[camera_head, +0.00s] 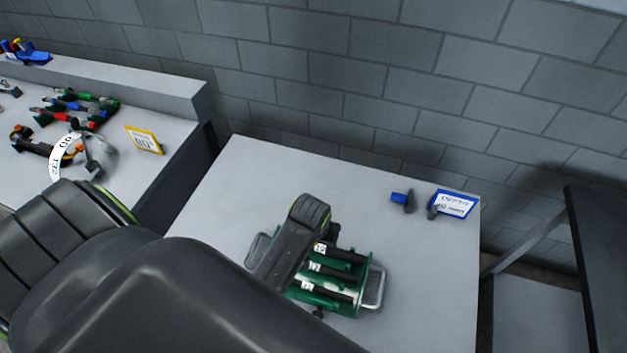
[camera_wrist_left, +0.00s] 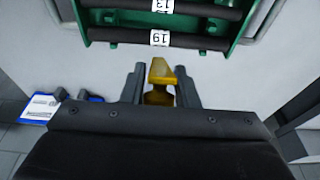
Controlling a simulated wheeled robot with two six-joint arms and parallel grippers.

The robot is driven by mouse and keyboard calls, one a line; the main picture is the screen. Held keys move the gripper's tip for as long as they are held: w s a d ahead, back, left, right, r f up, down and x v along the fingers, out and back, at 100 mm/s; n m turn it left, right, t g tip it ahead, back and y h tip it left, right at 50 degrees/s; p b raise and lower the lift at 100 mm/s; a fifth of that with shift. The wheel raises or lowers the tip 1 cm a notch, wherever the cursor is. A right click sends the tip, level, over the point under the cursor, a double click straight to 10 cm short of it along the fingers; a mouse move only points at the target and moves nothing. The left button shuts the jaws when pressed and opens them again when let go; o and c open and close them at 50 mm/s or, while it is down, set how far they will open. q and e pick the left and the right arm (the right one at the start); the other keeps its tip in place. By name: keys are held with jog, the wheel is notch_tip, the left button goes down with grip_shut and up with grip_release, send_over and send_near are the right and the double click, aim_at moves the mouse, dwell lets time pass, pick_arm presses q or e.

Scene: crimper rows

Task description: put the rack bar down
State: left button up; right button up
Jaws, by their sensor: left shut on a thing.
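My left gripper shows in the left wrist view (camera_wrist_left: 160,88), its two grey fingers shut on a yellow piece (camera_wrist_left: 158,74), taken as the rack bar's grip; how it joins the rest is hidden. Just beyond the fingers is a green rack (camera_wrist_left: 205,43) with black bars labelled 13 and 19. In the head view the green rack (camera_head: 376,266) is at the front of the grey table (camera_head: 245,185), with a grey loop handle at each end. My left arm covers part of it and hides the gripper. I cannot tell whether the rack touches the table. My right gripper is out of view.
A blue-framed sign (camera_head: 455,204) and a blue-and-dark tool (camera_head: 403,200) are at the table's back right. The table is bare left of the rack and behind it. A left bench (camera_head: 175,125) holds several tools and a yellow-framed sign (camera_head: 145,140). A dark-topped stand (camera_head: 600,250) is at right.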

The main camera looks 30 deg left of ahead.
pick_arm(q)
jog(key=shift+s+d+f, duration=0.25)
jog(key=shift+s+f, duration=0.35)
jog(key=shift+s, duration=0.3)
jog(key=shift+s+d+f, duration=0.25)
jog(key=shift+s+f, duration=0.35)
jog(key=shift+s, duration=0.25)
jog(key=shift+c, duration=0.2)
jog(key=shift+s+d+f, duration=0.15)
jog(key=shift+s+f, duration=0.3)
jog(key=shift+s, duration=0.25)
jog(key=shift+c, duration=0.6)
